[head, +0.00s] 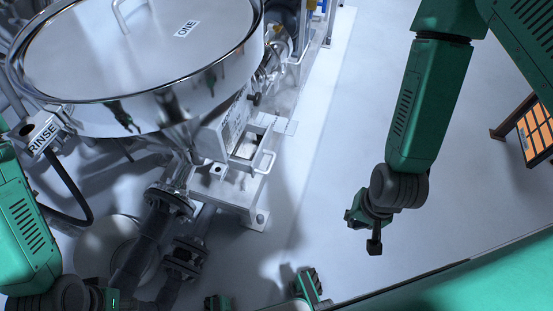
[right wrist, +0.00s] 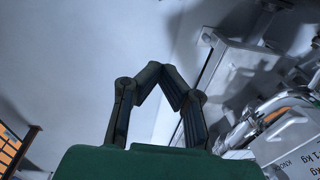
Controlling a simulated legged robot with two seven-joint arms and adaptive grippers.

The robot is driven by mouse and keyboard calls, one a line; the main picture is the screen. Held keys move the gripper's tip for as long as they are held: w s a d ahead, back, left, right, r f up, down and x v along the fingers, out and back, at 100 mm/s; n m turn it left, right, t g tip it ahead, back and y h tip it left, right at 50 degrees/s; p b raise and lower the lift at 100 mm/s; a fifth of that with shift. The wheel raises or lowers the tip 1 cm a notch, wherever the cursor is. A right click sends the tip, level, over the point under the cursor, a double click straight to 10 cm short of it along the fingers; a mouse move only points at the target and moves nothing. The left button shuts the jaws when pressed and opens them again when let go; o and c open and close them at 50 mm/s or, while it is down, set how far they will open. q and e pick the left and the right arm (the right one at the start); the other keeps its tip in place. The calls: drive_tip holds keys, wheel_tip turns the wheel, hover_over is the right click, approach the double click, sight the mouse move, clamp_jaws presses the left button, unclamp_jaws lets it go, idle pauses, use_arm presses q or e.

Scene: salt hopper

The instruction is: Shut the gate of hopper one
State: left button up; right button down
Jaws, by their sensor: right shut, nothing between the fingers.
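Hopper one (head: 130,60) is a shiny steel vessel with a round lid and a "ONE" label, at the upper left of the head view. Its gate (head: 248,152) is below the rim on the right, a pale frame with a looped handle (head: 266,162) sticking out right. A dark gap shows inside the frame; how far the gate plate is out I cannot tell. My right gripper (head: 372,245) is shut and empty, well right of the handle and apart from it. Its fingers meet in the right wrist view (right wrist: 165,78).
Flanged pipes (head: 165,205) run below the hopper. A "RINSE" box (head: 40,132) with a black hose is at the left. An orange-panelled rack (head: 535,128) stands at the far right. The pale floor (head: 325,150) between gate and right gripper is clear.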

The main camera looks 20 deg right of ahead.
sight(259, 148)
drive_tip(key=w+a+r+m+t+y, duration=0.1)
drive_tip(key=w+a+r+m+y, duration=0.2)
drive_tip(key=w+m, duration=0.55)
drive_tip(key=w+a+r+m+t+y, duration=0.1)
drive_tip(key=w+a+r+m, duration=0.1)
drive_tip(key=w+r+m, duration=0.45)
drive_tip(key=w+a+f+m+b, duration=0.2)
drive_tip(key=w+a+f+b, duration=0.3)
drive_tip(key=a+f, duration=0.2)
drive_tip(key=shift+f, duration=1.25)
